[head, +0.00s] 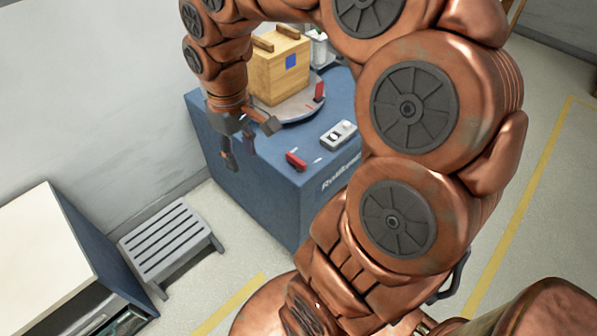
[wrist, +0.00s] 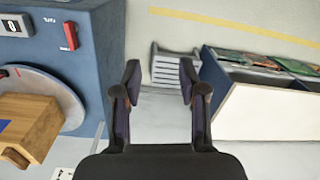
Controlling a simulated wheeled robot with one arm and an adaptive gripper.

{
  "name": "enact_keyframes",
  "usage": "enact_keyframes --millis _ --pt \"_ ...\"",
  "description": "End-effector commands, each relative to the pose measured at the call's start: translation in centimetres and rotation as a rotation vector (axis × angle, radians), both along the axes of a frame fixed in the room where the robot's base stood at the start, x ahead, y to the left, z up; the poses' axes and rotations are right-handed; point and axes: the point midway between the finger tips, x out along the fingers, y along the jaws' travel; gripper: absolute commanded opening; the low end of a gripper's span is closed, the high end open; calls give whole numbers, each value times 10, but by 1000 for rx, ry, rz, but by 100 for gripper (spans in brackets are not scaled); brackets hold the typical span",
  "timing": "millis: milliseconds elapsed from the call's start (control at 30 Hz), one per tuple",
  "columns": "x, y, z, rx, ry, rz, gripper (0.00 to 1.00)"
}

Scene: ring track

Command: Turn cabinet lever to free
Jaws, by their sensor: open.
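The blue cabinet (head: 265,195) stands against the grey wall in the head view. A small red lever (head: 296,160) sits on its top near the front edge, with small pale marks near it. The lever also shows at the upper left of the wrist view (wrist: 70,36), beside the edge of the blue cabinet (wrist: 96,60). My gripper (head: 248,142) is open and empty, above the cabinet's left edge, left of the lever and apart from it.
A round grey turntable (head: 292,112) on the cabinet carries a wooden box (head: 275,75) with a blue square. A white-grey counter unit (head: 338,135) lies right of the lever. A grey step stool (head: 170,242) and a white-topped bin (head: 40,235) stand at left.

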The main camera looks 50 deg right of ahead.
Motion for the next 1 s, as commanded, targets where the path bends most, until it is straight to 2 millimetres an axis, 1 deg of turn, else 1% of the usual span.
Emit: enact_keyframes --millis 33,67,100,167,233,267,300,367,400,500,533,600,700,867,1000 --pt "15 -16 -29 9 -5 -8 42" --pt "23 -26 -37 9 -14 -11 42" --pt "34 -41 -48 11 -24 -17 42" --pt "47 -64 -68 11 -32 -30 42" --pt "60 -94 -91 10 -43 -53 42" --pt "64 -108 -102 8 -44 -61 42" --pt "69 -125 -115 6 -49 -77 42" --pt "73 -152 -135 0 -52 -101 42" --pt "75 -168 -148 -2 -49 -116 42" --pt "74 -204 -173 -12 -49 -153 42" --pt "73 -212 -180 -15 -47 -163 42" --pt "71 -227 -191 -21 -43 -178 42" --pt "68 -241 -199 -27 -40 -191 42" --pt "67 -245 -206 -28 -39 -196 42" --pt "67 -245 -218 -28 -39 -196 42"
